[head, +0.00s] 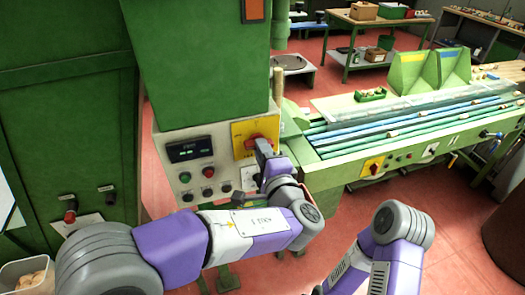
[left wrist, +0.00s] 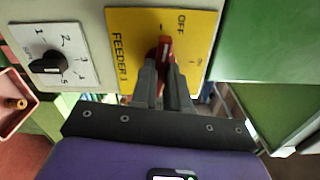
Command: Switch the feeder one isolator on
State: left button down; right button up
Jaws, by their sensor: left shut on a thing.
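The feeder one isolator has a yellow plate (head: 240,131) on the grey control panel, with a red rotary handle (head: 256,141). In the left wrist view the plate (left wrist: 205,25) reads "FEEDER 1" and "OFF" and appears turned sideways. The red handle (left wrist: 165,46) stands roughly upright in that picture, with a white line on it. My left gripper (head: 263,150) is at the handle; in the left wrist view its fingers (left wrist: 164,72) are shut on it from both sides. They hide part of the handle. My right arm shows at lower right, but its gripper is out of view.
A black selector knob (left wrist: 46,65) on a numbered white plate is beside the isolator. The panel also has a display (head: 190,150) and several buttons (head: 208,172). Another yellow plate with a red knob (head: 373,168) is on the green bench to the right. A green cabinet (head: 70,110) stands left.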

pick_arm(q)
jog(key=shift+m+p, duration=3.55)
jog(key=shift+m, duration=4.55)
jog(key=c, duration=1.1)
grip_release()
jog(key=v, duration=0.7)
jog(key=shift+s+d+b, duration=0.1)
jog(key=shift+s+b, duration=0.2)
